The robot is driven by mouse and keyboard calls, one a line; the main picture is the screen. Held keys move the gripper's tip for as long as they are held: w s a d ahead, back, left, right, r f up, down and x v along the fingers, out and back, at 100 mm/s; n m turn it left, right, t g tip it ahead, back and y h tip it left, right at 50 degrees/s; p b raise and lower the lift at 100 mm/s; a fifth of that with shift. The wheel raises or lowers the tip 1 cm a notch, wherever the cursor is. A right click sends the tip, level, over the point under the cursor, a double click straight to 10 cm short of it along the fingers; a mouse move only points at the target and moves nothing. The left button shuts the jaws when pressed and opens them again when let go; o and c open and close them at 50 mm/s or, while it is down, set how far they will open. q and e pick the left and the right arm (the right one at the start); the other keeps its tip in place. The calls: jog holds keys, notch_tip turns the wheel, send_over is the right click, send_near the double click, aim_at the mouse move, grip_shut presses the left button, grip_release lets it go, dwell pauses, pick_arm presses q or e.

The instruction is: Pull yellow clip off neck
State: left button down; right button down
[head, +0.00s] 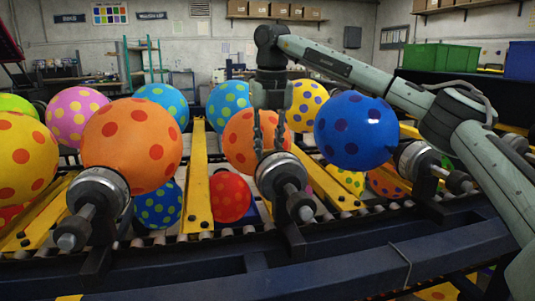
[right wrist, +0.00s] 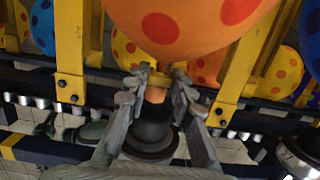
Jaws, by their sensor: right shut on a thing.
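An orange balloon with red dots (head: 236,138) sits behind my right gripper in the head view, and its underside fills the top of the right wrist view (right wrist: 190,25). Its neck (right wrist: 155,95) points down to a dark nozzle (right wrist: 152,130). A yellow clip (right wrist: 160,77) sits around the neck, partly hidden by the fingers. My right gripper (head: 270,133) reaches down from above; in the right wrist view its fingers (right wrist: 160,84) are closed on the clip from both sides. In the head view the clip is hidden. My left gripper is not in view.
A larger orange balloon (head: 130,145) on the left and a blue balloon (head: 355,131) on the right flank the gripper closely. Yellow rails (head: 197,180) and a dark blue frame (head: 330,262) run around the nozzles. Several more balloons crowd behind.

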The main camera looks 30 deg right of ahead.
aim_at(268, 150)
jog(key=shift+r, duration=0.1)
jog(key=c, duration=2.3)
grip_release()
jog(key=shift+r+p, duration=2.35)
jog(key=shift+r, duration=0.3)
jog(key=shift+r+p, duration=0.55)
jog(key=shift+r, duration=1.7)
